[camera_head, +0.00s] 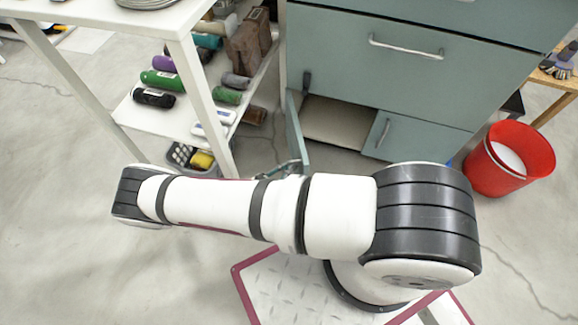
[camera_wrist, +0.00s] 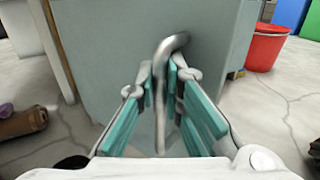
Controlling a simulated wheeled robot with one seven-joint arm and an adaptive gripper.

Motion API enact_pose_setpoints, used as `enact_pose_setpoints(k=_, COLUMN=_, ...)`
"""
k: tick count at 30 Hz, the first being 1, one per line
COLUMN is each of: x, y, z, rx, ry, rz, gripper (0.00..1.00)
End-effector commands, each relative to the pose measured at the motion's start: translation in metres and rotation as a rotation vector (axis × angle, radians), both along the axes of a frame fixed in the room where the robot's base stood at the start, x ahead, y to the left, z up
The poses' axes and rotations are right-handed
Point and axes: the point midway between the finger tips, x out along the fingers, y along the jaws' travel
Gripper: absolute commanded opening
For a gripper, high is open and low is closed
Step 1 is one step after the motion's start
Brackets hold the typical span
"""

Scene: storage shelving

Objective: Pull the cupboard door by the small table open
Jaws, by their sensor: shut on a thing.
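The grey-green cupboard (camera_head: 330,55) stands at the back in the head view. Its lower left door (camera_head: 294,128) stands swung outward, seen nearly edge-on, and the bare compartment (camera_head: 335,118) shows behind it. The door's face (camera_wrist: 110,50) fills the middle of the wrist view. My gripper (camera_wrist: 163,78) has its teal-padded fingers on either side of the door's bent metal handle (camera_wrist: 172,42) and is shut on it. In the head view my arm hides most of the gripper, and only a bit of it shows by the door's lower end.
A white shelf table (camera_head: 205,95) with bottles and other goods stands close left of the open door. The lower right door (camera_head: 415,140) is shut. A red bucket (camera_head: 508,158) and a wooden table (camera_head: 556,82) stand at right. Floor is clear at far left.

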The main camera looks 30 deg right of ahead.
Motion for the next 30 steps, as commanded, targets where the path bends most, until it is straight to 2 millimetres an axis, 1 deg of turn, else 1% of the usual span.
enact_pose_setpoints(k=1, x=-0.004, y=0.001, z=-0.002, rx=0.004, ry=0.004, rz=-0.005, gripper=0.0)
enact_pose_setpoints(k=13, x=-0.004, y=0.001, z=-0.002, rx=0.004, ry=0.006, rz=-0.006, gripper=0.0)
enact_pose_setpoints(k=15, x=-0.004, y=0.001, z=-0.002, rx=0.004, ry=0.006, rz=-0.006, gripper=0.2)
enact_pose_setpoints(k=16, x=-0.004, y=0.001, z=-0.002, rx=0.003, ry=0.005, rz=-0.005, gripper=0.27)
enact_pose_setpoints(k=17, x=-0.004, y=0.001, z=-0.002, rx=0.003, ry=0.005, rz=-0.005, gripper=0.29)
enact_pose_setpoints(k=26, x=-0.002, y=0.001, z=-0.001, rx=0.003, ry=0.002, rz=-0.002, gripper=0.29)
enact_pose_setpoints(k=30, x=-0.004, y=0.012, z=-0.001, rx=0.004, ry=0.001, rz=0.001, gripper=0.29)
